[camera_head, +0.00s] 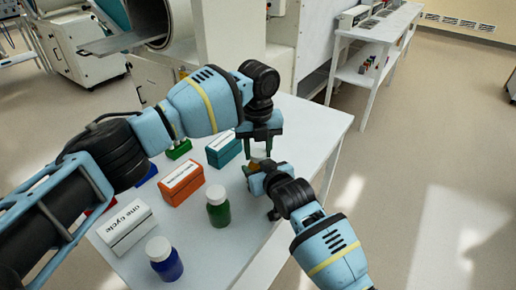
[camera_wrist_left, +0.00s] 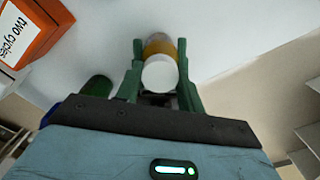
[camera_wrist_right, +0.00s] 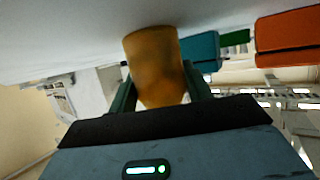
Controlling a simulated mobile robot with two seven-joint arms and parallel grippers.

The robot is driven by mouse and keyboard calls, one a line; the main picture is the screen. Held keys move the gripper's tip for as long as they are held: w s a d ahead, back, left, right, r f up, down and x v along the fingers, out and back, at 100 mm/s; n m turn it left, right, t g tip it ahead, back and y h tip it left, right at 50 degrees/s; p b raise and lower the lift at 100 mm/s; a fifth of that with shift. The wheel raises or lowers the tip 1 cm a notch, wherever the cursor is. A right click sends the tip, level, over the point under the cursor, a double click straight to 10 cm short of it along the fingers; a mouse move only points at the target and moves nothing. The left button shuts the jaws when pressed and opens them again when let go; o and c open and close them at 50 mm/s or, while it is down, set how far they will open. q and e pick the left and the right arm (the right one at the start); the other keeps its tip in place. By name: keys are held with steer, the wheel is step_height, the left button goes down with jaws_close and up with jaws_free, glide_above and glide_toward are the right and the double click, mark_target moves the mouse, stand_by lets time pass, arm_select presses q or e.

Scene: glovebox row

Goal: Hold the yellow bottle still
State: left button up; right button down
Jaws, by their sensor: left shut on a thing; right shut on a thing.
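The yellow bottle (camera_wrist_left: 160,46) stands upright on the white table, its white cap (camera_wrist_left: 160,74) on top. My left gripper (camera_head: 259,145) comes down from above, its fingers on either side of the cap, shut on the bottle. My right gripper (camera_head: 260,167) is shut on the bottle's body from the side, lower down. The right wrist view shows the yellow body (camera_wrist_right: 155,62) between the right fingers, its base close to the tabletop. In the head view the grippers hide most of the bottle.
A green bottle (camera_head: 218,212) and a blue bottle (camera_head: 165,264) stand nearby with white caps. Orange (camera_head: 184,190), teal (camera_head: 222,154) and white (camera_head: 128,236) labelled boxes sit to the left. The table's right edge is close to my right gripper.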

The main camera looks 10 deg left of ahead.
arm_select(q)
steer(key=n, duration=2.7)
steer(key=shift+n, duration=0.3)
steer(key=n, duration=0.5)
steer(key=shift+d+r, duration=0.1)
steer(key=n, duration=0.5)
steer(key=shift+n, duration=0.4)
steer(key=n, duration=0.4)
steer(key=shift+n, duration=0.4)
